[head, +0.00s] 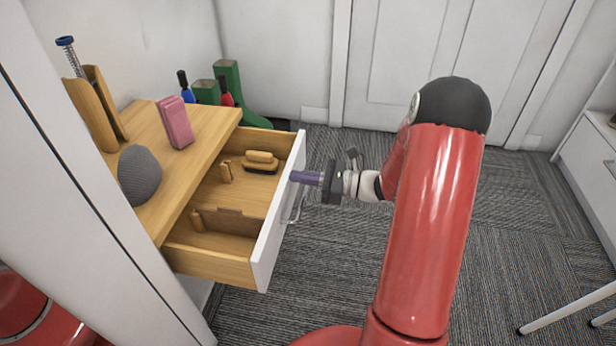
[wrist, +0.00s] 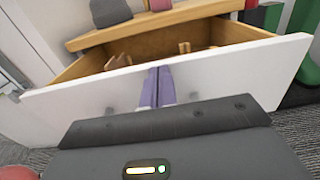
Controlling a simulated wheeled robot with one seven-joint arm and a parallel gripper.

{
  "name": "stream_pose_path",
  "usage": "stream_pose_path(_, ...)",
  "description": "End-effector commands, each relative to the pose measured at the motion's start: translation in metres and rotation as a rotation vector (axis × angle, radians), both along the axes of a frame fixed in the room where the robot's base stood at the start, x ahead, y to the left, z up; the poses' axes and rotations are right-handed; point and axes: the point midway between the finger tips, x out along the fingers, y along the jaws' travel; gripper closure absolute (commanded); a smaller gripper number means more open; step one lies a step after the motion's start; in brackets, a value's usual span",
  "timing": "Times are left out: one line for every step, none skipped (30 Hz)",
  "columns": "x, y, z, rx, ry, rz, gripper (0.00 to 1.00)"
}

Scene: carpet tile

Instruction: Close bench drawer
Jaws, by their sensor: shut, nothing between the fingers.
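The bench drawer (head: 278,210) is pulled well out of the wooden bench (head: 182,160). It has a white front and a metal handle (head: 297,206) on its outer face. My gripper (head: 296,176) is shut and empty, with purple fingers pointing at the drawer front near its upper edge, beyond the handle. In the wrist view the fingers (wrist: 157,85) overlap the white drawer front (wrist: 225,75); whether they touch it I cannot tell. Inside the drawer lie a brush (head: 260,162), small wooden pieces and a brown divider.
On the bench top stand a pink block (head: 175,122), a grey rounded object (head: 139,174) and a wooden holder (head: 95,110). Green boots (head: 232,92) stand behind the bench. Carpet floor is clear right of the drawer. A white cabinet (head: 590,165) stands at far right.

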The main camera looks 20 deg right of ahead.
Motion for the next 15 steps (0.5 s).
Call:
stream_pose_path(0.003, 0.007, 0.001, 0.001, 0.000, 0.004, 1.00)
stream_pose_path(0.005, 0.011, 0.001, 0.001, 0.000, 0.003, 1.00)
stream_pose_path(0.008, 0.016, 0.001, 0.000, 0.001, 0.004, 1.00)
stream_pose_path(0.011, 0.021, 0.001, 0.000, 0.000, 0.005, 1.00)
stream_pose_path(0.013, 0.025, 0.001, 0.001, -0.001, 0.004, 1.00)
stream_pose_path(0.017, 0.032, 0.001, 0.000, 0.000, 0.005, 1.00)
stream_pose_path(0.020, 0.037, 0.001, 0.000, 0.000, 0.005, 1.00)
stream_pose_path(0.023, 0.041, 0.001, 0.001, 0.000, 0.005, 1.00)
stream_pose_path(0.026, 0.048, 0.001, 0.000, 0.001, 0.005, 1.00)
stream_pose_path(0.029, 0.053, 0.001, 0.001, 0.000, 0.005, 1.00)
stream_pose_path(0.032, 0.058, 0.001, 0.002, 0.001, 0.005, 1.00)
stream_pose_path(0.036, 0.065, 0.000, 0.001, 0.002, 0.005, 1.00)
stream_pose_path(0.039, 0.069, 0.000, 0.001, 0.002, 0.004, 1.00)
stream_pose_path(0.042, 0.074, 0.001, 0.001, 0.000, 0.005, 1.00)
stream_pose_path(0.045, 0.081, 0.001, 0.001, -0.001, 0.005, 1.00)
